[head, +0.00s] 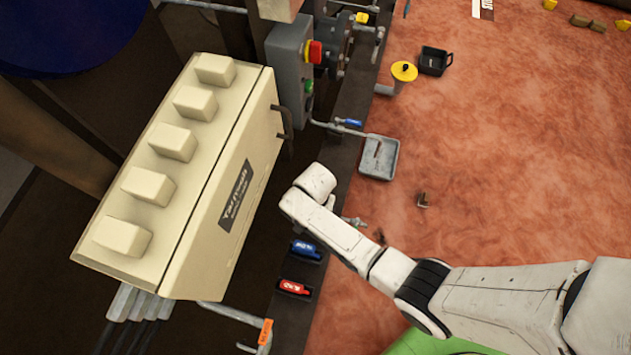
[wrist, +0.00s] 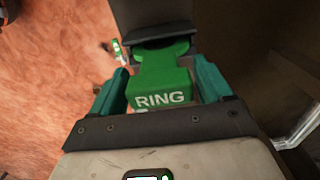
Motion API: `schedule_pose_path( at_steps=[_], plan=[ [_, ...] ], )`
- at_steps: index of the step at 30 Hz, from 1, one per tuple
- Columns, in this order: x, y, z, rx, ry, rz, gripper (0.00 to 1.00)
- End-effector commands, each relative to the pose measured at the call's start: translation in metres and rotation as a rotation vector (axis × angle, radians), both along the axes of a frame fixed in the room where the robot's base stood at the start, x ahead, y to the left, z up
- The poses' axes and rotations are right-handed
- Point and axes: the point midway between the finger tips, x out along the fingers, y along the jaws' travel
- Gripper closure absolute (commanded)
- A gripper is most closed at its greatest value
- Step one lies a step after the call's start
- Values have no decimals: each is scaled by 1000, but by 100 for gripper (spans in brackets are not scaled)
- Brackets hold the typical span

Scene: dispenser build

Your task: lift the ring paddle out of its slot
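The green ring paddle (wrist: 160,85), lettered RING in white, is in the middle of the wrist view. Its far, rounded end meets a dark holder (wrist: 155,22), and that slot is partly hidden. My gripper (wrist: 158,66) has its two teal fingers on either side of the paddle. The fingers stand wide apart, with a narrow gap showing beside the paddle; contact is not clear. In the head view my white arm reaches to the dark rail, and the gripper and green paddle are hidden there.
A blue paddle (head: 306,250) and a red paddle (head: 295,288) sit in holders along the dark rail. A cream cabinet (head: 190,170) stands left of it. A grey tray (head: 379,158) and a yellow-topped post (head: 403,73) are farther back.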

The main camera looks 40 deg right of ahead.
Motion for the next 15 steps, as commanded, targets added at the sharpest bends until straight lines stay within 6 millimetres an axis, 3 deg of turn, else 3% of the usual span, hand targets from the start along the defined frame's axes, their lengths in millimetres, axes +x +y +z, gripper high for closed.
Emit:
schedule_pose_path(
  at_steps=[2, 15],
  plan=[
    [0, 0, 0, 0, 0, 0, 29],
    [0, 0, 0, 0, 0, 0, 72]
  ],
)
